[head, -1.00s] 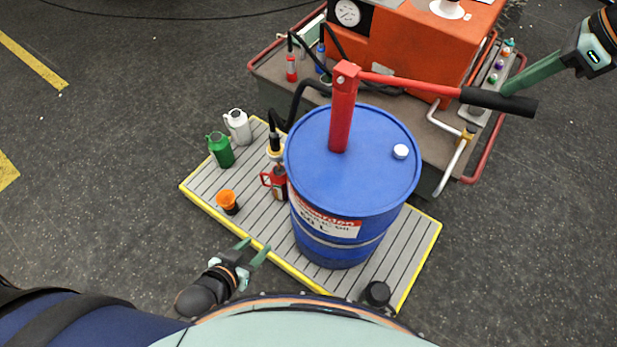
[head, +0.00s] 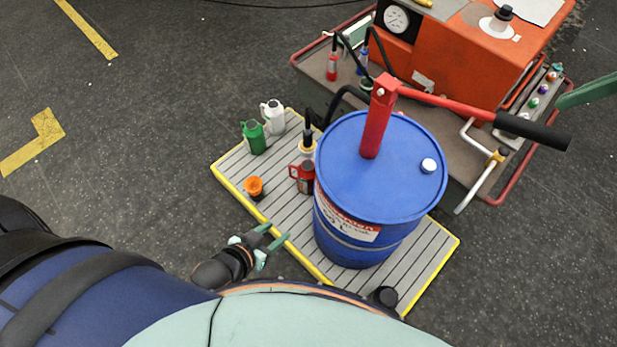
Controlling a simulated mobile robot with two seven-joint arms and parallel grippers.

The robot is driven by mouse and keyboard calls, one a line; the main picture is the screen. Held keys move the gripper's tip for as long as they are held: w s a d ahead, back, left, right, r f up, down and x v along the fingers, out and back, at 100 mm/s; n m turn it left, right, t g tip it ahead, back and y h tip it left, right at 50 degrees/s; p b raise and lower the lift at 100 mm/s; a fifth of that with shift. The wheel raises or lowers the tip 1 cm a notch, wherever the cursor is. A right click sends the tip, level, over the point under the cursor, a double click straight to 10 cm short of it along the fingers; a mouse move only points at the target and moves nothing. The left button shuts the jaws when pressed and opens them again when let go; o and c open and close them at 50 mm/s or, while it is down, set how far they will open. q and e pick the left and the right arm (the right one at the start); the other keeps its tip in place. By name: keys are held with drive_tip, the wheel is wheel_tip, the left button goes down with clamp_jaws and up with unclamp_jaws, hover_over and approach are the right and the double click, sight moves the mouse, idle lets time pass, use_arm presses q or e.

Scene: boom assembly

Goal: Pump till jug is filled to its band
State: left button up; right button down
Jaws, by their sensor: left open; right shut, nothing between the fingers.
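The blue drum (head: 375,190) stands on the slatted pallet, with the red pump post (head: 377,130) on top. The red pump lever (head: 450,102) slopes out to the right and ends in a black grip (head: 532,131). A red jug (head: 306,180) stands left of the drum under the hose nozzle (head: 307,146). Its band and fill level are too small to tell. My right gripper (head: 561,104) shows only as green fingers at the right edge, shut and empty, just above the grip and apart in the picture. My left gripper (head: 279,232) is open and empty by the pallet's front edge.
A green jug (head: 254,138), a white jug (head: 273,117) and an orange funnel (head: 254,186) stand on the pallet (head: 228,171). An orange machine (head: 450,50) on a cart with red rails is behind the drum. The floor at left is clear.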

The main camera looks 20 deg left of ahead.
drive_tip(key=shift+f, duration=0.1)
wheel_tip(320, 180, down, 12)
drive_tip(key=b, duration=0.9)
wheel_tip(320, 180, up, 12)
drive_tip(key=p, duration=1)
drive_tip(key=shift+r, duration=0.25)
drive_tip(key=shift+f, duration=0.15)
